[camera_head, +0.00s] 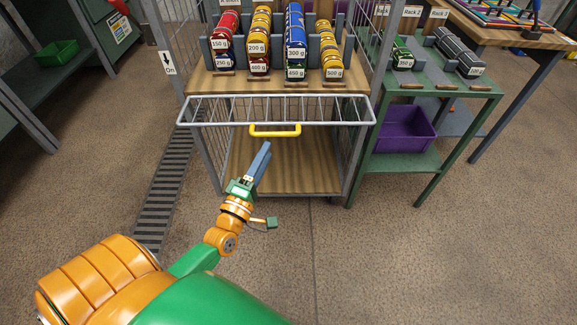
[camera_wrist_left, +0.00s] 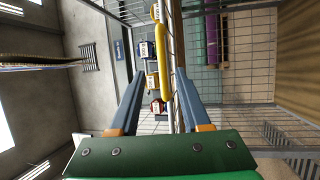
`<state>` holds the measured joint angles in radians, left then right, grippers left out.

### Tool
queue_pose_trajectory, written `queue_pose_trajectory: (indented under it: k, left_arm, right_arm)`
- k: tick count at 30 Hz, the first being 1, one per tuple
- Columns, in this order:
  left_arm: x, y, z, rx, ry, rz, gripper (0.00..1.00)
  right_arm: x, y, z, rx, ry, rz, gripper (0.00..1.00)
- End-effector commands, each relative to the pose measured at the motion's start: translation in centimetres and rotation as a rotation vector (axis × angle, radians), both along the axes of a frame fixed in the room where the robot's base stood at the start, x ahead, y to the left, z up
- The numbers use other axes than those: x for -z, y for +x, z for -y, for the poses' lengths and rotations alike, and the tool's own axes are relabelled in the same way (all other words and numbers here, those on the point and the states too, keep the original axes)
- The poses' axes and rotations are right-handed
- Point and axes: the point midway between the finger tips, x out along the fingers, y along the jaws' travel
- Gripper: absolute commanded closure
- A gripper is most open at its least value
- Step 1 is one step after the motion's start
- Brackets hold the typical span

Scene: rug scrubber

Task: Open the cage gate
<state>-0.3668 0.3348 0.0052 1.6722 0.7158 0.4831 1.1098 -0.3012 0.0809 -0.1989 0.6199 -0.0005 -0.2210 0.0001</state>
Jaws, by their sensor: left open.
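The cage gate (camera_head: 325,109) is a pale wire panel across the front of the cage trolley. Its yellow handle (camera_head: 275,131) sticks out at the front, near the middle. My left gripper (camera_head: 264,148) is just in front of and below the handle in the head view, its blue-grey fingers pointing at it. In the left wrist view, the handle (camera_wrist_left: 164,75) stands upright between the two open fingers (camera_wrist_left: 156,88). I cannot tell whether either finger touches it. My right gripper is not in view.
A bare wooden floor (camera_head: 285,172) shows below. A green rack with a purple bin (camera_head: 403,128) stands close on the right. A dark slotted strip (camera_head: 163,190) lies on the floor at left. The floor in front is clear.

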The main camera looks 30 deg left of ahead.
Motion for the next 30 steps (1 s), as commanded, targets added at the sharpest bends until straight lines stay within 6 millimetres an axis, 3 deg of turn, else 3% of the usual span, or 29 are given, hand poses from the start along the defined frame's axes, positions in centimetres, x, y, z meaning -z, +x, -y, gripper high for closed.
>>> queue_pose_trajectory:
  k: [9, 19, 20, 24, 25, 30]
  left_arm:
    - [-1.4, 5.6, -0.8, 0.000, -0.003, 0.007, 0.53]
    - [-1.6, 6.7, -1.0, 0.002, -0.001, 0.002, 0.53]
    - [-1.6, 6.7, -1.0, 0.002, -0.001, 0.002, 0.58]
    - [-1.6, 6.6, -1.0, 0.002, -0.001, 0.002, 0.96]
    - [-1.6, 6.6, -1.0, 0.002, -0.001, 0.002, 1.00]
    - [-1.5, 6.6, -1.0, 0.001, -0.001, 0.001, 1.00]
  right_arm:
    - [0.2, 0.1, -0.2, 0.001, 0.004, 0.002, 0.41]
    - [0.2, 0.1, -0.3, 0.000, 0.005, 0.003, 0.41]
    - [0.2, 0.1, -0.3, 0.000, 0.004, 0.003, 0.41]
    - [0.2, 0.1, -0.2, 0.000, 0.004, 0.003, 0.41]
    - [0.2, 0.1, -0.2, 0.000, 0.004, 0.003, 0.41]
    - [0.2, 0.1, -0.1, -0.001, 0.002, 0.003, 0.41]
